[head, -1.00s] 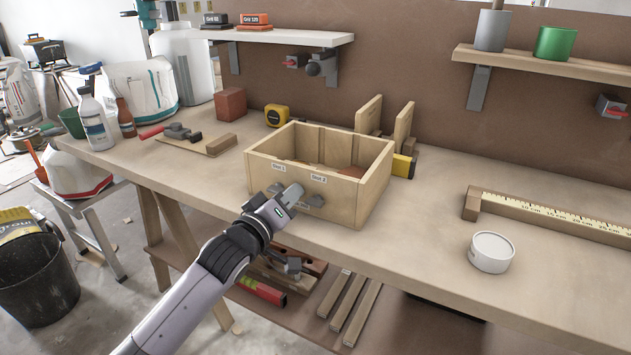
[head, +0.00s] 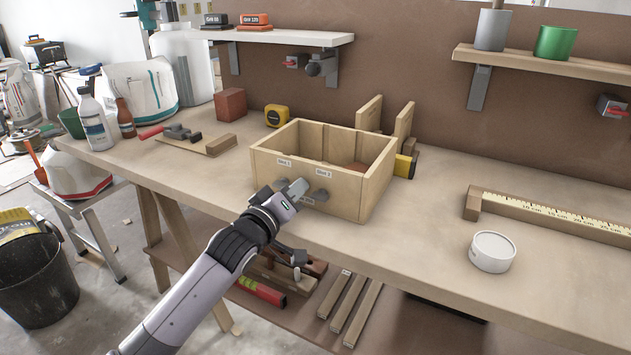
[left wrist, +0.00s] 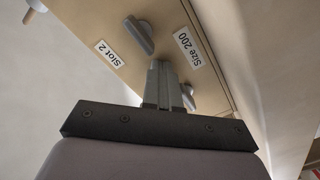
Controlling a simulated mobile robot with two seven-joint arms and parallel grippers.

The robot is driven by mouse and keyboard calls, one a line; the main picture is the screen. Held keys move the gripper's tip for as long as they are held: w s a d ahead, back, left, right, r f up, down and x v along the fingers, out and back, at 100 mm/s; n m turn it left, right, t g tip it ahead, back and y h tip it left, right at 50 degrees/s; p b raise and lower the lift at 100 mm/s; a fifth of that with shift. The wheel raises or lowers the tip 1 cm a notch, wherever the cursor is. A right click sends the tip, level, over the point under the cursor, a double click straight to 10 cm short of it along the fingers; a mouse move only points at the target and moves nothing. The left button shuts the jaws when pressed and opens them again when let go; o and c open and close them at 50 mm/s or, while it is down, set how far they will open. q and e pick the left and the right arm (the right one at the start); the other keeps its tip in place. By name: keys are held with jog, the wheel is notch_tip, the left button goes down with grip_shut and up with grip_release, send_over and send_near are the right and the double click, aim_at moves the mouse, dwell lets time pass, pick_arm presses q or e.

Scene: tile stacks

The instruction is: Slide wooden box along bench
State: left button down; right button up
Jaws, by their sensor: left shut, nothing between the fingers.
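The open-topped wooden box (head: 345,193) stands upright on the bench (head: 420,225), near its front edge. Labels and grey knobs show on its front face, and inner dividers and a reddish thing show inside. My left gripper (head: 296,189) is shut with nothing in it, its tips at the box's front face. In the left wrist view the shut fingers (left wrist: 163,85) reach up to the box face (left wrist: 165,30) between a "Slot 2" and a "Size 200" label. I cannot tell for sure whether the tips press on it. My right gripper is out of view.
Two upright wooden pieces (head: 404,125) and a yellow-ended tool (head: 405,165) sit close behind the box's right side. A white round tin (head: 492,251) and a ruler on a wooden strip (head: 550,213) lie farther right. Bare bench lies between the box and the tin.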

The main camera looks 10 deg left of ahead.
pick_arm(q)
jog(key=shift+w+d+f, duration=0.1)
jog(key=shift+w+d, duration=0.1)
jog(key=shift+w, duration=0.25)
jog(key=shift+s, duration=0.1)
dwell(0.5)
jog(key=shift+p+v, duration=0.85)
jog(key=shift+v, duration=0.05)
jog(key=shift+p+v, duration=1.3)
jog(key=shift+v, duration=0.7)
jog(key=shift+s+a, duration=0.1)
